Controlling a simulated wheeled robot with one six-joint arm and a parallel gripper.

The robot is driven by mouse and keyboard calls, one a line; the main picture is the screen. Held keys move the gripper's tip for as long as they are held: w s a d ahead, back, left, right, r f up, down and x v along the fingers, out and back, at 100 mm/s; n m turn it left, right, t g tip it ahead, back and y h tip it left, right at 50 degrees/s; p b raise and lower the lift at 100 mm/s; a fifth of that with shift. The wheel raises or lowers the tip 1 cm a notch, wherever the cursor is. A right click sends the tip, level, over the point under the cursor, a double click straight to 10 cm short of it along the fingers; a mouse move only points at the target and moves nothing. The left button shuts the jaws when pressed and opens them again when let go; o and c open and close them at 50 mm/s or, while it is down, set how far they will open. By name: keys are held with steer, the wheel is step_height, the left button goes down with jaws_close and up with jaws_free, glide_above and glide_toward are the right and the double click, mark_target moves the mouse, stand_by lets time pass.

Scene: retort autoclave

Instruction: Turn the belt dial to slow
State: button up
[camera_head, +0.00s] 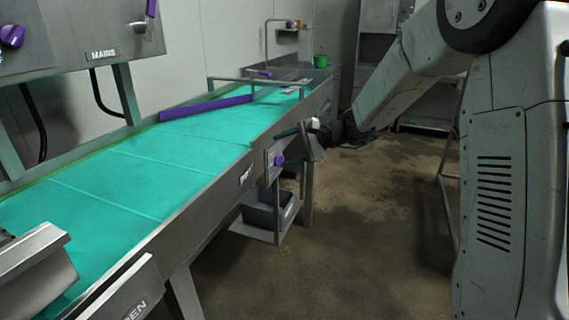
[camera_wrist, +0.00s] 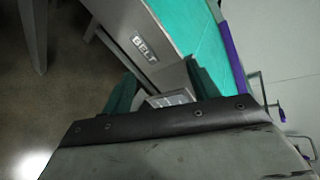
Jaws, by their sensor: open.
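The belt dial (camera_head: 279,160) is a purple knob on a small plate on the side of the conveyor (camera_head: 215,188), right of a small label plate (camera_head: 245,176). In the wrist view that label (camera_wrist: 145,48) reads BELT. My gripper (camera_head: 303,140) is beside the conveyor's edge, close to the dial and slightly above and right of it in the head view. In the wrist view my gripper (camera_wrist: 160,88) shows two dark green fingers spread apart, with a small grey panel (camera_wrist: 172,99) between them. The knob is not visible there, and its setting is too small to read.
The teal belt (camera_head: 150,165) carries a purple guide bar (camera_head: 205,107). A grey bin (camera_head: 270,212) sits on a low shelf below the dial. Another purple knob (camera_head: 12,36) is on a cabinet at upper left. The floor (camera_head: 370,210) right of the conveyor is open.

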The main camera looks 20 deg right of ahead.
steer(key=w+d+f+m+t, duration=0.3)
steer(key=w+d+f+m, duration=0.1)
steer(key=w+f, duration=0.35)
steer(key=m+t+h, duration=0.2)
steer(key=m, duration=0.2)
glide_toward(280, 161)
steer(key=x, duration=0.8)
steer(key=shift+w+d+f, duration=0.15)
steer(key=shift+w+f, duration=0.2)
steer(key=shift+f, duration=0.05)
steer(key=c, duration=1)
